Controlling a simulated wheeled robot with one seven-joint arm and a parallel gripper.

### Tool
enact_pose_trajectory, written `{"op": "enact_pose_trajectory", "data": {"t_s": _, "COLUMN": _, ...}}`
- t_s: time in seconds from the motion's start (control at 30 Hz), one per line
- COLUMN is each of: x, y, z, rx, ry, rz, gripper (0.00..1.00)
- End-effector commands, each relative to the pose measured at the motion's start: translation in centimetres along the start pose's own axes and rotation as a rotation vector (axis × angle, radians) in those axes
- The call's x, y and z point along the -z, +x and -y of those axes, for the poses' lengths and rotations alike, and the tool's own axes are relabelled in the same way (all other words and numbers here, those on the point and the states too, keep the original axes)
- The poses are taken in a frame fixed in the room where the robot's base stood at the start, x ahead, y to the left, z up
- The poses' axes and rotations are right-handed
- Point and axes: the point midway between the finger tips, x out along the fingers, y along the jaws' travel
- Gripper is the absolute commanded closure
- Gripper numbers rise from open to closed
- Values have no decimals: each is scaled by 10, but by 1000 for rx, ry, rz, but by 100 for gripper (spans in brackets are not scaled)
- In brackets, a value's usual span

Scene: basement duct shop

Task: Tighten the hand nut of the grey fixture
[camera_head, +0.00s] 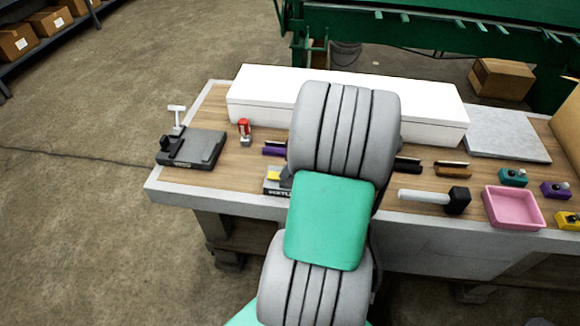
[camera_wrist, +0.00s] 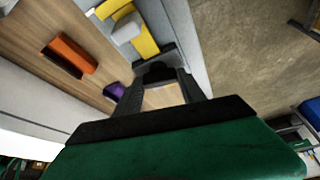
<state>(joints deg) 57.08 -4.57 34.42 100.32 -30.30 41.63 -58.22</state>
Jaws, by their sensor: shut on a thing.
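In the wrist view my gripper (camera_wrist: 159,83) has its two dark fingers closed on a black knob (camera_wrist: 158,70), which looks like the hand nut. The knob sits at the end of a grey fixture (camera_wrist: 184,36) that holds a yellow piece (camera_wrist: 140,35) with a light grey block on it. In the head view, my arm hides the gripper and most of this fixture. Only the left end of the fixture (camera_head: 271,189), with lettering on its front and a bit of yellow, shows beside my arm. How far the nut is turned cannot be told.
A dark clamp base (camera_head: 203,150) with a pale T-handle stands at the bench's left end. A long white box (camera_head: 255,102) lies behind my arm. A mallet (camera_head: 425,196), a pink tray (camera_head: 514,208) and small coloured blocks lie to the right. A red-topped item (camera_head: 244,129) stands left of my arm.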

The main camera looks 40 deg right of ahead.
Motion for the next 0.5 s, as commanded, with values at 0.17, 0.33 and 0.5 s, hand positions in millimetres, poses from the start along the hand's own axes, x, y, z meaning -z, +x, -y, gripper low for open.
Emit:
{"op": "enact_pose_trajectory", "data": {"t_s": 0.17, "x": 0, "y": 2, "z": 1, "rx": -65, "ry": 148, "rz": -1, "gripper": 93}}
{"op": "enact_pose_trajectory", "data": {"t_s": 0.33, "x": 0, "y": 2, "z": 2, "rx": -126, "ry": 298, "rz": -1, "gripper": 93}}
{"op": "enact_pose_trajectory", "data": {"t_s": 0.5, "x": 1, "y": 2, "z": 3, "rx": -188, "ry": 447, "rz": -2, "gripper": 93}}
